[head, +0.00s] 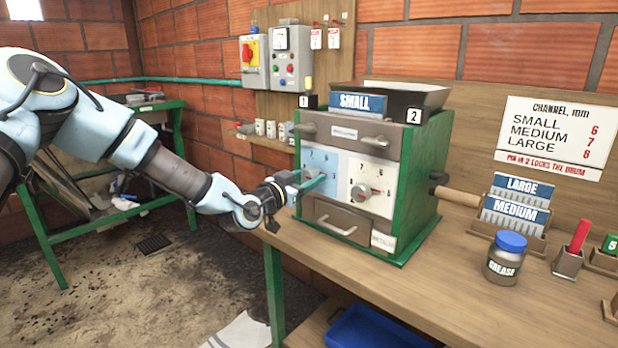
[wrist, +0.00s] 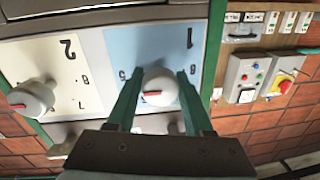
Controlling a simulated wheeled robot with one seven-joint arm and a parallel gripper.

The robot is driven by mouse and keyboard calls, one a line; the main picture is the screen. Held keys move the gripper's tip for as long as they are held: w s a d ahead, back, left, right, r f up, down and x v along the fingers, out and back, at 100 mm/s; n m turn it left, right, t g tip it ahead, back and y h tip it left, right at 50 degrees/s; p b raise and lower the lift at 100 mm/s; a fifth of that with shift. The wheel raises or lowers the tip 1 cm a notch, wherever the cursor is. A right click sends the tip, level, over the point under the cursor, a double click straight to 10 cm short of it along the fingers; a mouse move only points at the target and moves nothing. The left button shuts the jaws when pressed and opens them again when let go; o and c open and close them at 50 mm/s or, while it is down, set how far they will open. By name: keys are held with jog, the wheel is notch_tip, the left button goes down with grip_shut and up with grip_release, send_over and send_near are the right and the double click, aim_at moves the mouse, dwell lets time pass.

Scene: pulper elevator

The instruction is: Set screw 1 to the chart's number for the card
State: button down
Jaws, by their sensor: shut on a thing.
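The pulper (head: 365,170) is a green machine on the bench. A blue SMALL card (head: 357,102) stands on top of it. The chart (head: 550,138) on the wall reads SMALL 6, MEDIUM 7, LARGE 8. Screw 1 is a pale knob (wrist: 158,86) with a red mark on the blue plate (wrist: 150,48). My gripper (wrist: 160,90) is shut on that knob, one green finger at each side. It also shows at the blue plate in the head view (head: 312,181). The red mark points left in the wrist view; the number it meets is too unclear to read.
Screw 2 (head: 362,193) sits beside it on a cream plate. A drawer handle (head: 335,226) sticks out below, and another handle (head: 372,140) above. Cards LARGE and MEDIUM (head: 512,214), a grease jar (head: 504,260) and a red marker (head: 579,236) stand on the right.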

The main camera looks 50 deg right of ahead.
jog(key=shift+n, duration=0.3)
jog(key=n+b, duration=0.3)
jog(key=n, duration=0.1)
jog(key=shift+f, duration=0.15)
jog(key=n+b, duration=0.1)
jog(key=n, duration=0.2)
jog(key=n+b, duration=0.1)
jog(key=n, duration=0.2)
jog(key=shift+g+y+b, duration=0.3)
jog(key=shift+y+b, duration=0.05)
jog(key=shift+y, duration=0.05)
jog(key=n+b, duration=0.2)
jog(key=n, duration=0.4)
jog(key=shift+g, duration=0.4)
jog(key=n+b, duration=0.1)
jog(key=n, duration=0.1)
jog(key=n+g+b, duration=0.1)
jog(key=n, duration=0.2)
jog(key=shift+r+n, duration=0.2)
jog(key=shift+n, duration=0.1)
jog(key=shift+c, duration=1.5)
grip_release()
